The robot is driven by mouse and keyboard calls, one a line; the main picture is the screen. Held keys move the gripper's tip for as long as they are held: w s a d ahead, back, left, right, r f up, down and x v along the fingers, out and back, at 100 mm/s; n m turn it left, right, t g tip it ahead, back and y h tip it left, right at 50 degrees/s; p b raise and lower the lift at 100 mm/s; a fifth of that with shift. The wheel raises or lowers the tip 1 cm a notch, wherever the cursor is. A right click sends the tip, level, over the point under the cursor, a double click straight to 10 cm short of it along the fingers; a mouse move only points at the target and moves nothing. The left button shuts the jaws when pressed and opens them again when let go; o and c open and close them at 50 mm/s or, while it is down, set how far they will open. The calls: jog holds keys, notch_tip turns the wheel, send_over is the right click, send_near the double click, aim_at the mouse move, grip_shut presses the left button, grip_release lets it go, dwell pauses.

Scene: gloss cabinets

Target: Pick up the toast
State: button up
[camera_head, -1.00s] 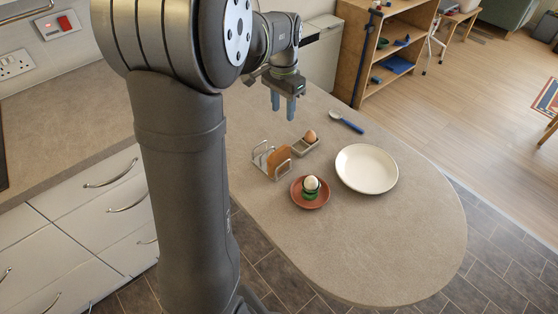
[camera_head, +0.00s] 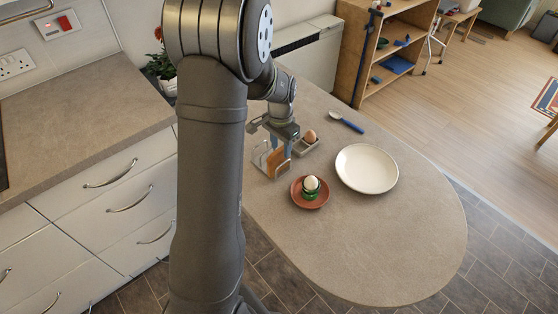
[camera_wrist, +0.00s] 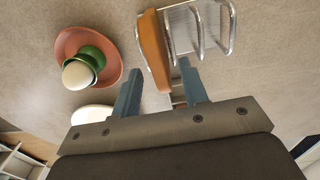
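A slice of brown toast (camera_head: 275,159) stands upright in a wire toast rack (camera_head: 259,160) on the rounded counter. In the wrist view the toast (camera_wrist: 154,50) is an orange-brown edge at the near end of the rack (camera_wrist: 203,35), beside its metal loops. My gripper (camera_head: 280,146) is above the rack, pointing down. Its two blue-grey fingers (camera_wrist: 161,70) are apart with nothing held between them. In the wrist view the toast lies between and beyond the fingertips. How far the fingertips are above the toast I cannot tell.
A terracotta saucer (camera_head: 322,201) with an egg in a green cup (camera_head: 310,194) stands close to the rack. A cream plate (camera_head: 367,169) and a blue-handled spoon (camera_head: 346,122) lie right. The counter's front is clear.

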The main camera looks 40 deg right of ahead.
jog(key=shift+f, duration=0.95)
jog(key=shift+c, duration=0.2)
grip_shut()
jog(key=shift+r, duration=0.1)
notch_tip(320, 180, up, 10)
jog(key=shift+f, duration=0.1)
